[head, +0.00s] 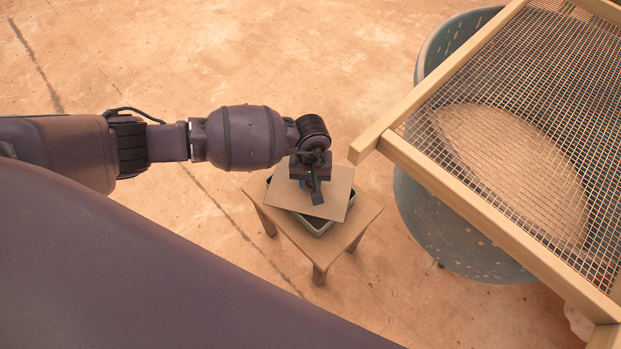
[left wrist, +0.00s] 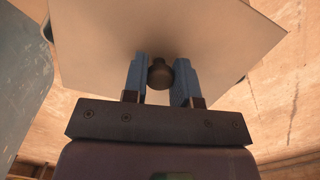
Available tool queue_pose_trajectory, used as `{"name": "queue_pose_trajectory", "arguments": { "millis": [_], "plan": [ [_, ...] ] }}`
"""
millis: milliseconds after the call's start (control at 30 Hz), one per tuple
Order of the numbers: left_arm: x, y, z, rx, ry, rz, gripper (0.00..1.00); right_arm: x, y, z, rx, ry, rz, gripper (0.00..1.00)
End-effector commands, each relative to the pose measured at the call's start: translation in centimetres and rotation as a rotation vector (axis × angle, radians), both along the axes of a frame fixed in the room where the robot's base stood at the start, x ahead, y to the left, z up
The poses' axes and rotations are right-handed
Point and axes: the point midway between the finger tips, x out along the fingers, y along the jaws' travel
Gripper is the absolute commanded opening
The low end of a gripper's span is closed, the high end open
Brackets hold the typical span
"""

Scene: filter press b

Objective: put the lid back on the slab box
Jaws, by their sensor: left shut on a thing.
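The lid (head: 335,196) is a flat tan square plate with a dark round knob (left wrist: 160,74) on top. My left gripper (head: 315,190) is over the lid from above, its blue fingers (left wrist: 135,78) shut on the knob. The slab box (head: 320,228) is a grey, dark-rimmed tray on a small wooden stool. The lid lies over the box, turned relative to it, so the near rim and corner of the box show past the lid's edge. I cannot tell whether the lid touches the rim. The box's inside is mostly hidden. My right gripper is not in view.
The wooden stool (head: 318,262) stands on a tan, stained floor. Just to its right is a large grey-green tub (head: 445,235) with a wood-framed mesh screen (head: 425,165) across it, close to the stool. Floor to the left of and behind the stool is clear.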

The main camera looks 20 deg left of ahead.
Motion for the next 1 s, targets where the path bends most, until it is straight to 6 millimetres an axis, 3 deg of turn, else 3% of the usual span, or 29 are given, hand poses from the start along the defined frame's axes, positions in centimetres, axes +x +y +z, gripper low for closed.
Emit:
{"name": "queue_pose_trajectory", "arguments": {
  "millis": [433, 467, 600, 667, 833, 1000],
  "plan": [
    [0.07, 0.05, -0.02, 0.000, -0.001, 0.000, 0.01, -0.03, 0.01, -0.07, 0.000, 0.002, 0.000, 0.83],
    [0.07, 0.05, -0.02, 0.000, -0.001, 0.000, 0.28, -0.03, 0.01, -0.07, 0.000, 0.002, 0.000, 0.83],
    [0.05, 0.03, -0.03, 0.000, -0.001, 0.000, 0.49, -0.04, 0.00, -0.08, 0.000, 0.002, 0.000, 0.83],
    [0.05, 0.04, -0.03, 0.000, -0.001, 0.000, 0.56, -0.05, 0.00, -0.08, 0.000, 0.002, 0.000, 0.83],
    [0.04, 0.04, -0.04, 0.000, 0.000, 0.000, 0.56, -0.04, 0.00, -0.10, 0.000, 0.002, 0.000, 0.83],
    [0.02, 0.04, -0.05, 0.000, 0.000, 0.000, 0.81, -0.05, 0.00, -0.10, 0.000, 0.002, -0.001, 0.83]
  ]
}}
